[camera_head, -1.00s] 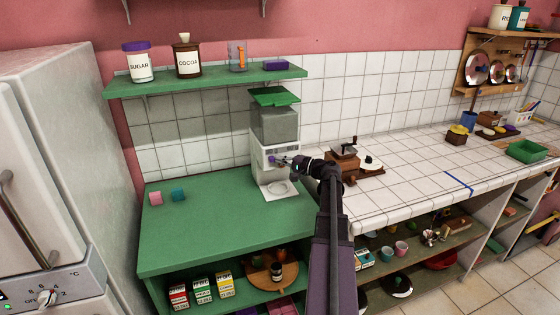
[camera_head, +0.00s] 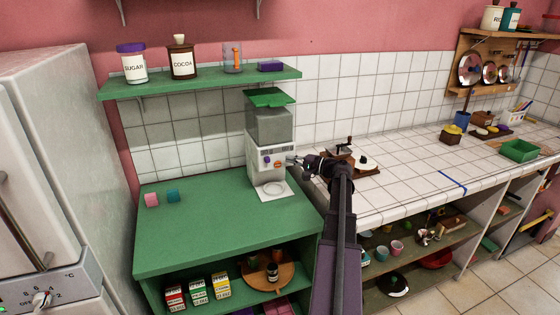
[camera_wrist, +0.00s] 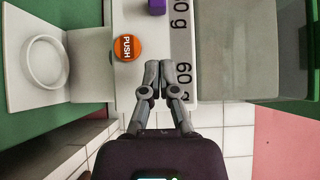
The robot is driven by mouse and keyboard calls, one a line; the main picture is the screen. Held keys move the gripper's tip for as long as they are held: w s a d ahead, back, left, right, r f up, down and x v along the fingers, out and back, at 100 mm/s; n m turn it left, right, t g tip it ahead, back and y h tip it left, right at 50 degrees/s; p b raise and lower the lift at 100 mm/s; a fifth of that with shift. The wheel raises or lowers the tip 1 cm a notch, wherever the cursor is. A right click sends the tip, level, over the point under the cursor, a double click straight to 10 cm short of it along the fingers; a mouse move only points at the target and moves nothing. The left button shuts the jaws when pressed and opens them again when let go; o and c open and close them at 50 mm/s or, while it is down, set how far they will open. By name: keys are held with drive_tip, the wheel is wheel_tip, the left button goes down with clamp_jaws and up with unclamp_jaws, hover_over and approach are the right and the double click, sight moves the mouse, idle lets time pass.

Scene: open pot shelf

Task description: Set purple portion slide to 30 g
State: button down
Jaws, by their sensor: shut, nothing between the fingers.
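The purple portion slide (camera_head: 267,160) is on the front of the white dispenser (camera_head: 257,176), left of an orange button. In the wrist view, which is turned sideways, the slide (camera_wrist: 157,7) shows at the top edge, beside a label ending in "0 g" whose first digit is cut off. The "60 g" mark (camera_wrist: 183,80) and the orange PUSH button (camera_wrist: 127,47) show lower down. My gripper (camera_wrist: 166,66) is shut and empty, with its fingertips near the "60 g" mark and apart from the slide. In the head view my gripper (camera_head: 291,160) is at the right of the dispenser front.
The dispenser stands on a green counter (camera_head: 215,225), with its round tray (camera_head: 273,188) below the controls. A coffee grinder (camera_head: 341,152) stands to the right on the tiled counter. Pink and teal cubes sit far left. A green shelf (camera_head: 200,82) hangs above.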

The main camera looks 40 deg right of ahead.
drive_tip(key=v, duration=0.8)
drive_tip(key=shift+a, duration=0.15)
idle(0.5)
drive_tip(key=w+a+f+n+g+y+p, duration=0.1)
drive_tip(key=w+a+f+g, duration=0.15)
drive_tip(key=a, duration=0.45)
drive_tip(key=w+a+f+n+g, duration=0.1)
drive_tip(key=w+a+n+g, duration=0.15)
drive_tip(key=a, duration=0.45)
drive_tip(key=a+f+n+g+p, duration=0.1)
drive_tip(key=a+f+g, duration=0.1)
drive_tip(key=a, duration=0.7)
drive_tip(key=a+f+n+g+h+p, duration=0.1)
drive_tip(key=a+f+n+g, duration=0.1)
drive_tip(key=a, duration=0.7)
drive_tip(key=a+f+n+g+h+p, duration=0.1)
drive_tip(key=a+f+n+g, duration=0.1)
drive_tip(key=a, duration=0.7)
drive_tip(key=shift+w+a+f+g, duration=0.15)
drive_tip(key=shift+f+g, duration=0.7)
drive_tip(key=shift+g, duration=0.55)
drive_tip(key=s+a+n+g+h+p, duration=0.2)
drive_tip(key=s+a+n+h, duration=0.3)
drive_tip(key=a, duration=0.6)
drive_tip(key=shift+s+a+f+g+h+p, duration=0.15)
drive_tip(key=shift+s+f+g+h+p, duration=0.3)
drive_tip(key=shift+s, duration=0.85)
drive_tip(key=shift+r, duration=0.1)
